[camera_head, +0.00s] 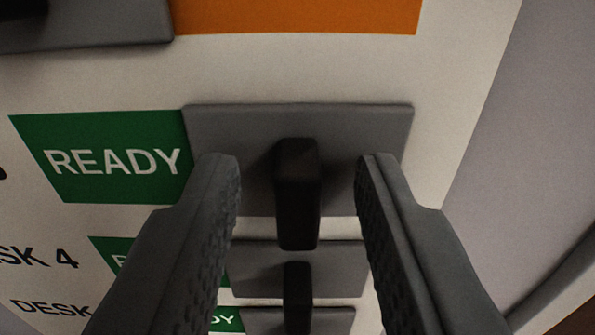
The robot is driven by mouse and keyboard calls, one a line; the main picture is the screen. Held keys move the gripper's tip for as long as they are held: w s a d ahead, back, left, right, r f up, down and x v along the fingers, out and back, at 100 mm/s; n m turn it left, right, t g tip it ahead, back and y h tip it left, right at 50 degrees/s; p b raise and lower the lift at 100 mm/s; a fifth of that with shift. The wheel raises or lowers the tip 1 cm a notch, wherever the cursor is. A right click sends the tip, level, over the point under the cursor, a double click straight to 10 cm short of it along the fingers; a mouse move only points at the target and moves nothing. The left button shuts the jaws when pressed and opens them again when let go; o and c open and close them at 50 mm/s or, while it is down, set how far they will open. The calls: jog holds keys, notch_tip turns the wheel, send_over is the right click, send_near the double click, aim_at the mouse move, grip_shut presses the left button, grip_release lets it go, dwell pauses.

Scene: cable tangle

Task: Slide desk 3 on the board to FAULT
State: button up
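The board (300,70) is white and fills most of the view. A grey slider plate (380,130) with an upright black knob (298,195) sits mid-view, right of a green READY panel (115,155). This row is directly above the one labelled DESK 4; its own label is cut off at the left, with only a dark edge showing. My gripper (299,165) is open, one finger on each side of this knob. Gaps show between the knob and both fingers. The word FAULT is not visible.
Below, the DESK 4 slider (335,270) and another desk's slider (335,320) also sit right of green panels. Above, an orange panel (300,15) shows, with a grey slider (100,30) at its left. The board's right edge is close by.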

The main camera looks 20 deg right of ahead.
grip_shut()
jog(key=a, duration=0.2)
jog(key=w+a, duration=0.1)
jog(key=a, duration=0.2)
jog(key=w+a, duration=0.1)
jog(key=a, duration=0.1)
jog(key=shift+w+a, duration=0.2)
jog(key=shift+a, duration=0.05)
jog(key=shift+r, duration=0.1)
grip_release()
jog(key=shift+a, duration=0.15)
jog(key=v, duration=1.7)
jog(key=shift+s, duration=0.15)
